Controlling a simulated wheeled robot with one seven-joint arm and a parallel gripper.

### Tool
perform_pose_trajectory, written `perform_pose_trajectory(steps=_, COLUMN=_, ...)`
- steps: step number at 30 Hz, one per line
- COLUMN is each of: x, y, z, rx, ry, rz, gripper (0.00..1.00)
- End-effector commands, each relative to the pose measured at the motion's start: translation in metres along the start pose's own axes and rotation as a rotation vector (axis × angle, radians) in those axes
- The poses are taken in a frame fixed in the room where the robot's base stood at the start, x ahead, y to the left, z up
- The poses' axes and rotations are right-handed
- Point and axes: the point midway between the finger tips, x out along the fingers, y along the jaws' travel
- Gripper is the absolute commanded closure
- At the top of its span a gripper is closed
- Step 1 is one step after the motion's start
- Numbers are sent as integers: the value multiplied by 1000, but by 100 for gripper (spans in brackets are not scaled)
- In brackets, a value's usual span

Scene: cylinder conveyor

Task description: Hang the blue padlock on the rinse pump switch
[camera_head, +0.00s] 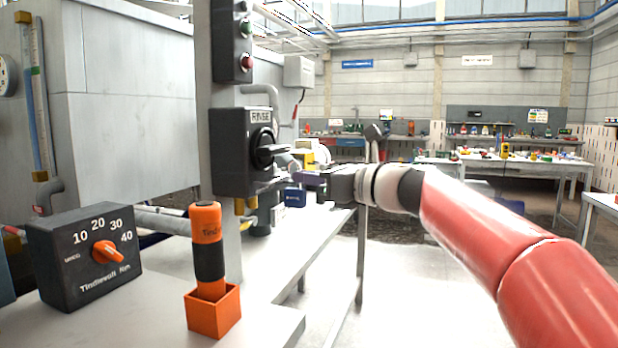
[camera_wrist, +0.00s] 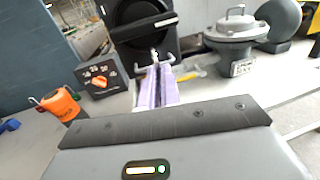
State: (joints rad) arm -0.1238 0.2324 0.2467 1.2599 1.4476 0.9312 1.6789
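The rinse pump switch is a black box (camera_head: 230,165) marked RINSE with a black rotary handle (camera_head: 270,153). It also shows at the top of the wrist view (camera_wrist: 146,22). The blue padlock (camera_head: 295,198) hangs upright just right of and below the handle, at the fingertips. My gripper (camera_head: 300,178) reaches in from the right, its purple fingers (camera_wrist: 158,72) close together and seemingly shut on the padlock's upper part. Its body is hidden in the wrist view. I cannot tell whether the shackle passes through the switch.
A dark dial box (camera_head: 88,255) and an orange holder (camera_head: 214,312) with an orange-and-black cylinder (camera_head: 208,245) stand at the lower left. A grey metal pump-like fitting (camera_wrist: 237,32) sits right of the switch in the wrist view. The bench surface below is largely clear.

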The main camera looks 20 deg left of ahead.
Motion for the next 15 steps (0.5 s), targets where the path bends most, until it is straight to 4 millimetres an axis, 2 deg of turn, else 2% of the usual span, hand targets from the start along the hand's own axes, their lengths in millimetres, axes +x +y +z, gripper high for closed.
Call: perform_pose_trajectory(steps=15, x=9, y=2, z=0, rx=0, ry=0, rz=1, gripper=100)
